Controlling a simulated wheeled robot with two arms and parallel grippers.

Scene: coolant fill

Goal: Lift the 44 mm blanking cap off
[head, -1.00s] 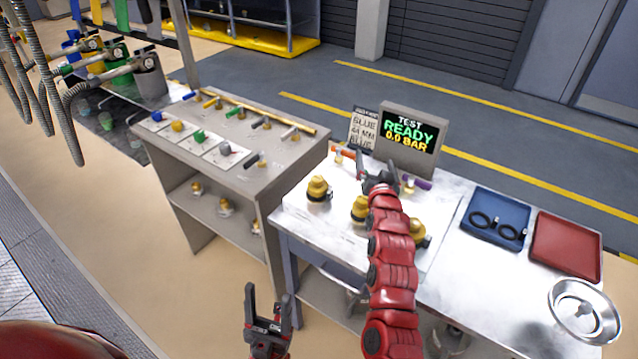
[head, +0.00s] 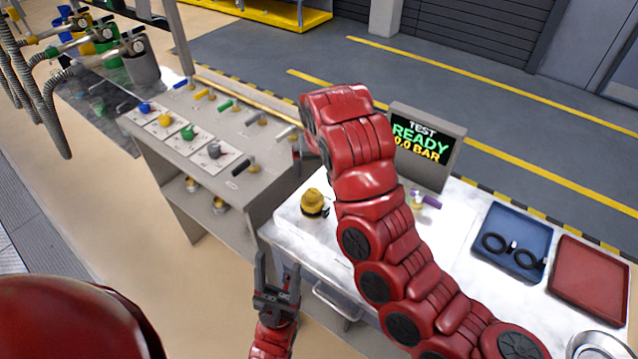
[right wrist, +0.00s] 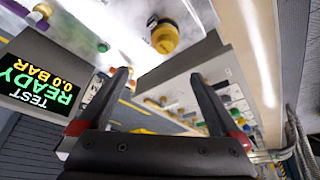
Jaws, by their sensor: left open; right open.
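A yellow cap (head: 313,203) on a dark fitting stands at the left end of the white table (head: 290,237). The yellow cap also shows at the top of the right wrist view (right wrist: 165,37), apart from the fingers. Its size cannot be read. Two other yellow caps seen earlier are hidden behind my right arm in the head view. My right gripper (right wrist: 162,88) is open and empty; in the head view only a bit of it shows left of the arm. My left gripper (head: 277,278) is open and empty before the table's left front edge.
A test screen (head: 422,140) reads READY, 0.0 BAR. A blue tray (head: 510,222) with black rings and a red tray (head: 592,280) lie on the right. A grey bench (head: 225,168) with coloured caps and handles stands left, with a gap before the table.

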